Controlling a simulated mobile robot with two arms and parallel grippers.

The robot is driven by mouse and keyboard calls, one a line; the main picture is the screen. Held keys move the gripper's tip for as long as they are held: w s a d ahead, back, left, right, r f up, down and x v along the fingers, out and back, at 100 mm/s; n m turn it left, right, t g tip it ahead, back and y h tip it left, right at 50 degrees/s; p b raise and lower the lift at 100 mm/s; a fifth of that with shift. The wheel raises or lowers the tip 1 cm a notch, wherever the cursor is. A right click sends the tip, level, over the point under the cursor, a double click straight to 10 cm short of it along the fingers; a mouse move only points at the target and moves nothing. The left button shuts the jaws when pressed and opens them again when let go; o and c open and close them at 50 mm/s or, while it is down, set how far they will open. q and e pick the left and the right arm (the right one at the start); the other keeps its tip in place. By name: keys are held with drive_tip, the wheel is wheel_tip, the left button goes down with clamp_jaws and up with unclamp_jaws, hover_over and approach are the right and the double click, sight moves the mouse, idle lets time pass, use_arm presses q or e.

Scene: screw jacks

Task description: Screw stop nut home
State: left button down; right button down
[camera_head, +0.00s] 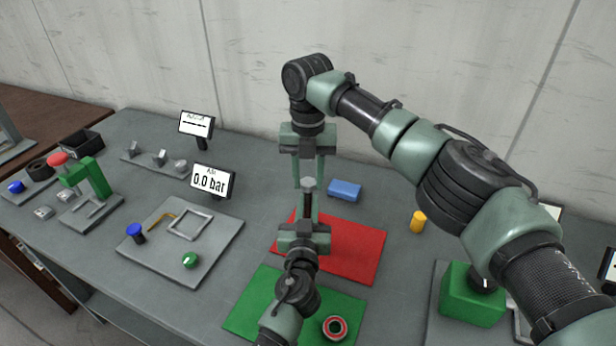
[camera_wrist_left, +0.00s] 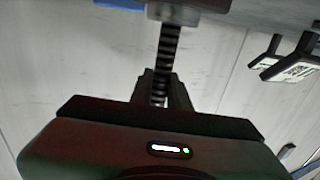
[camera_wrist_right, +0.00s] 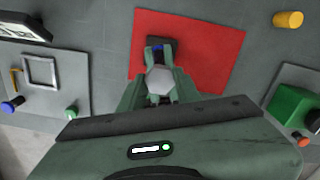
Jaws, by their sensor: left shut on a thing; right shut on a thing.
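A grey hexagonal piece, seemingly the stop nut (camera_wrist_right: 160,80), sits between the fingertips of my right gripper (camera_wrist_right: 161,92), which is shut on it. The right gripper (camera_head: 309,170) points down in the head view, above my left gripper (camera_head: 308,208). A dark threaded screw (camera_wrist_left: 168,60) runs between the left gripper's fingers (camera_wrist_left: 161,88) in the left wrist view, and the left gripper is shut on it. A grey block (camera_wrist_left: 188,6) is at the screw's far end there. The thread between nut and screw is hidden, so I cannot tell how far the nut is on.
A red mat (camera_head: 355,253) lies below the grippers, with a green mat (camera_head: 250,305) in front holding a red-rimmed ring (camera_head: 335,328). A blue block (camera_head: 345,190) and yellow cylinder (camera_head: 418,220) stand behind. A 0.0 bar display (camera_head: 213,181) is left; a green box (camera_head: 465,300) is right.

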drive_tip(key=m, duration=2.9)
drive_tip(key=shift+a+f+m, duration=0.1)
drive_tip(key=shift+m, duration=0.2)
drive_tip(key=m, duration=0.7)
drive_tip(key=shift+m, duration=0.4)
drive_tip(key=m, duration=1)
drive_tip(key=c, duration=0.9)
unclamp_jaws()
